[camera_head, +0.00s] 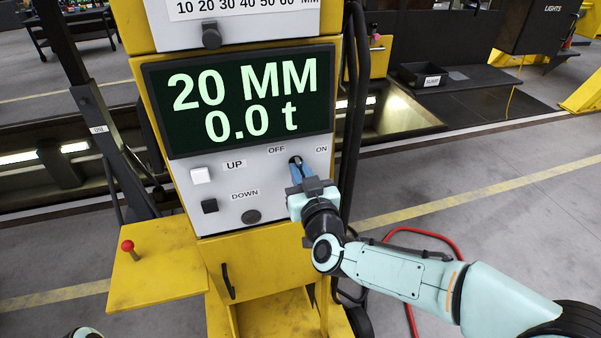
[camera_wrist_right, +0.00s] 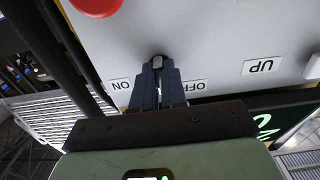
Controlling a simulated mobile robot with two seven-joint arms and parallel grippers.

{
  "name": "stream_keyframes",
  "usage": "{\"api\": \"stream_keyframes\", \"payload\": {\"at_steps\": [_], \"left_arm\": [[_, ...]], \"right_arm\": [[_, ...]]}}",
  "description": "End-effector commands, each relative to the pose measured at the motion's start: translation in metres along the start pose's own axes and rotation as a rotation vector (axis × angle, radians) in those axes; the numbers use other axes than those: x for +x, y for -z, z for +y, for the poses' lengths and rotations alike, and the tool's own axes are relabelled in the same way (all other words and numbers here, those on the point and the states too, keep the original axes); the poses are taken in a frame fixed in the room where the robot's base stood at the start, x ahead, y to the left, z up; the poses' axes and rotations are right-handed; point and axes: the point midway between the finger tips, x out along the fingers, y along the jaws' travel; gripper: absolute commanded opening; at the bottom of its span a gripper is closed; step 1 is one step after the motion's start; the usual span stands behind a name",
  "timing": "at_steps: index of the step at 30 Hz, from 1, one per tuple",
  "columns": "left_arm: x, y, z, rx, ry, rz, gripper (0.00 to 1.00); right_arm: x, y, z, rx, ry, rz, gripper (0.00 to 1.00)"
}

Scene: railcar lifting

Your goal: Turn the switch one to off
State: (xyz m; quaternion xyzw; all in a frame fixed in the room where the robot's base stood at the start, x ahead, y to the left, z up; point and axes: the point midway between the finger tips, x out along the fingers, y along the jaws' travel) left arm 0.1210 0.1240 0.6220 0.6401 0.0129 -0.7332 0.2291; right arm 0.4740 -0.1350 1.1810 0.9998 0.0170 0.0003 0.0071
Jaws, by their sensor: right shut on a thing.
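The switch (camera_head: 295,159) is a small dark knob on the grey panel of the yellow lifting-jack cabinet, between the OFF label (camera_head: 276,150) and the ON label (camera_head: 321,149). My right gripper (camera_head: 298,168) reaches it from the front right, its blue fingers covering most of it. The right wrist view is upside down: the switch's grey tip (camera_wrist_right: 157,61) shows between the fingertips of my right gripper (camera_wrist_right: 157,72), shut on it. There ON is at left, OFF at right. The knob's exact angle is hard to tell. My left gripper is out of view.
The display (camera_head: 240,98) reads 20 MM and 0.0 t. A white UP button (camera_head: 201,175) and black DOWN button (camera_head: 209,206) are at left. A red button (camera_wrist_right: 97,5) is near the switch. A yellow side shelf with a red-knobbed lever (camera_head: 128,247) juts left. A red hose (camera_head: 425,234) lies on the floor.

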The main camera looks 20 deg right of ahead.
Motion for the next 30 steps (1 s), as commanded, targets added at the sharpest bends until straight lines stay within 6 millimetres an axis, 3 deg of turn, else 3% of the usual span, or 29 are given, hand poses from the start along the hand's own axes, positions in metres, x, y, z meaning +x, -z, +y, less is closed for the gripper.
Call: {"api": "stream_keyframes", "payload": {"at_steps": [3, 4, 6, 17, 23, 30], "left_arm": [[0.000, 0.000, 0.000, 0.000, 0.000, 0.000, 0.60], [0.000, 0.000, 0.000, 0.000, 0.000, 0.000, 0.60], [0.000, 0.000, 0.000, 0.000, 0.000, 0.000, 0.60], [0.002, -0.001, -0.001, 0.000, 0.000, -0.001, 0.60], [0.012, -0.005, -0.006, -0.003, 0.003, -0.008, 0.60], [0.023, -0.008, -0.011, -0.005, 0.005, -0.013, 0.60]], "right_arm": [[0.000, 0.000, 0.000, -0.004, 0.000, 0.000, 0.00], [0.000, 0.000, 0.000, -0.004, 0.000, 0.000, 0.21], [0.000, 0.000, 0.000, -0.003, 0.000, 0.000, 0.37], [-0.005, 0.000, 0.000, -0.002, 0.000, 0.001, 0.37], [-0.037, -0.001, 0.000, -0.002, 0.001, 0.002, 0.37], [-0.092, 0.000, 0.001, -0.004, 0.000, 0.004, 0.37]]}}
